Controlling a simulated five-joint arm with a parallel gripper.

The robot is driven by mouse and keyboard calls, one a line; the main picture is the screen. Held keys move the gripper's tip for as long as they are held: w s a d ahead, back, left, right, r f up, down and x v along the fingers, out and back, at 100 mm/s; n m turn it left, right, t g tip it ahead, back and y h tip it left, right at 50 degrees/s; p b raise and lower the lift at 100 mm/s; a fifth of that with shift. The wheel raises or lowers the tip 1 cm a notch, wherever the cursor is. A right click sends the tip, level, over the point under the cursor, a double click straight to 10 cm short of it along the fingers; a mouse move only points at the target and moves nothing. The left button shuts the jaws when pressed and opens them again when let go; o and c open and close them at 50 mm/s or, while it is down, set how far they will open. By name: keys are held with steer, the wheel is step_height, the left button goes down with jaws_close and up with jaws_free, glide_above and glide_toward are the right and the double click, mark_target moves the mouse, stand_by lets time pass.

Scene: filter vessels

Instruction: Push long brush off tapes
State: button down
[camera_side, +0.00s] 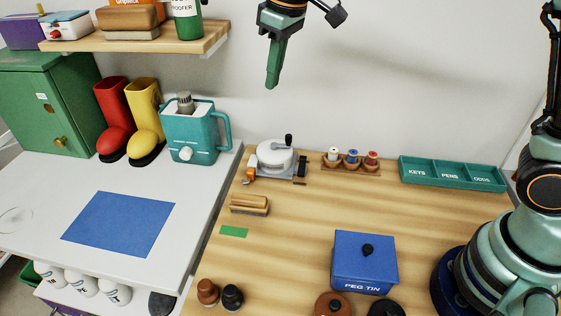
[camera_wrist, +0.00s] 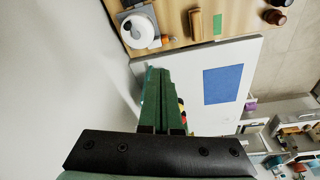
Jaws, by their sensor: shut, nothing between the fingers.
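A long wooden brush (camera_side: 250,203) with a greyish bristle side lies on the wooden table near its left edge. It also shows in the wrist view (camera_wrist: 195,24). A flat green tape patch (camera_side: 234,231) lies in front of the brush, with a small strip of bare wood between them; the wrist view shows the patch too (camera_wrist: 217,24). Whether any tape lies under the brush is hidden. My green gripper (camera_side: 271,85) is shut and empty, high above the back of the table and well away from the brush. Its fingers also show together in the wrist view (camera_wrist: 163,72).
A white-lidded device (camera_side: 276,157) stands behind the brush, with a spool rack (camera_side: 351,161) to its right. A blue peg tin (camera_side: 365,263) stands front right, brown and black knobs (camera_side: 207,292) at front left. A white table (camera_side: 110,178) adjoins left. The middle wood is clear.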

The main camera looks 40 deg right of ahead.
steer(key=w+a+f+n+g, duration=0.2)
steer(key=w+a+f+n, duration=0.2)
steer(key=a+f, duration=1.1)
steer(key=shift+h, duration=0.4)
steer(key=f, duration=1)
steer(key=shift+w+a, duration=0.1)
steer(key=shift+a, duration=0.15)
steer(key=shift+d+r, duration=0.2)
steer(key=shift+r, duration=0.05)
steer(key=shift+s+d, duration=0.95)
steer(key=shift+s, duration=0.2)
steer(key=shift+s+d, duration=0.25)
steer(key=s+d, duration=1.6)
steer(key=shift+s, duration=0.1)
